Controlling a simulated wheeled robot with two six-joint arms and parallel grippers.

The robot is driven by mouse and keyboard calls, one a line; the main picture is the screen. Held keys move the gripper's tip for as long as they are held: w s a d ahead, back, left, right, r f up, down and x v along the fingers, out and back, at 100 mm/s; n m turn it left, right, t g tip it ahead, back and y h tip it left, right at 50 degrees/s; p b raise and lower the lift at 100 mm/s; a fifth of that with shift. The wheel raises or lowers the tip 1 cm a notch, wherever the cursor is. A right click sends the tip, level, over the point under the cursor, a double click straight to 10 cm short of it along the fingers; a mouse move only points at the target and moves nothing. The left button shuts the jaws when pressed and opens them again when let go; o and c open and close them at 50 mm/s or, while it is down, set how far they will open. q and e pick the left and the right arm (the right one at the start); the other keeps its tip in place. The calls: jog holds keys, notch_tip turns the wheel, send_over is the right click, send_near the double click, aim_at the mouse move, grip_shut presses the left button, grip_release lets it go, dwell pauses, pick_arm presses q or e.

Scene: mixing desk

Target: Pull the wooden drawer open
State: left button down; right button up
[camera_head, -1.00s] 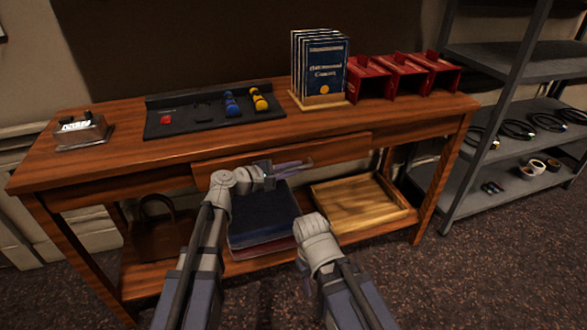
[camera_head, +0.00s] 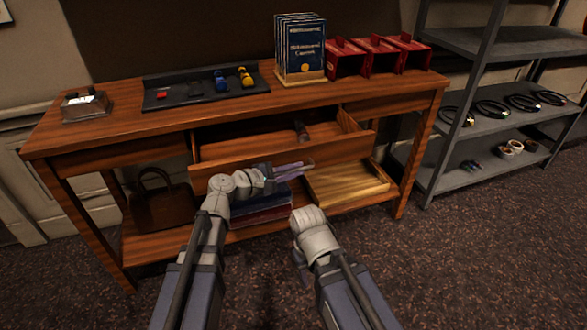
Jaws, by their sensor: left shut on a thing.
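The wooden drawer (camera_head: 345,149) under the desk top stands well out from the desk, and its inside shows. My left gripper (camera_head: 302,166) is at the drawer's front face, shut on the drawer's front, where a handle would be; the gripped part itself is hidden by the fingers. My right arm reaches in at the lower middle, below and in front of the drawer; its gripper's fingers do not show.
The wooden desk (camera_head: 120,129) carries a black tray (camera_head: 190,101), blue books (camera_head: 302,50), red holders (camera_head: 347,62) and a small box (camera_head: 86,106). Below are a brown bag (camera_head: 160,208) and a wooden tray (camera_head: 350,190). A grey shelf (camera_head: 480,125) stands at right.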

pick_arm(q)
jog(key=c, duration=0.9)
grip_release()
jog(key=p+v, duration=0.1)
jog(key=v, duration=0.6)
jog(key=shift+s+a+p, duration=0.25)
jog(key=shift+a+p, duration=0.05)
jog(key=shift+a, duration=0.1)
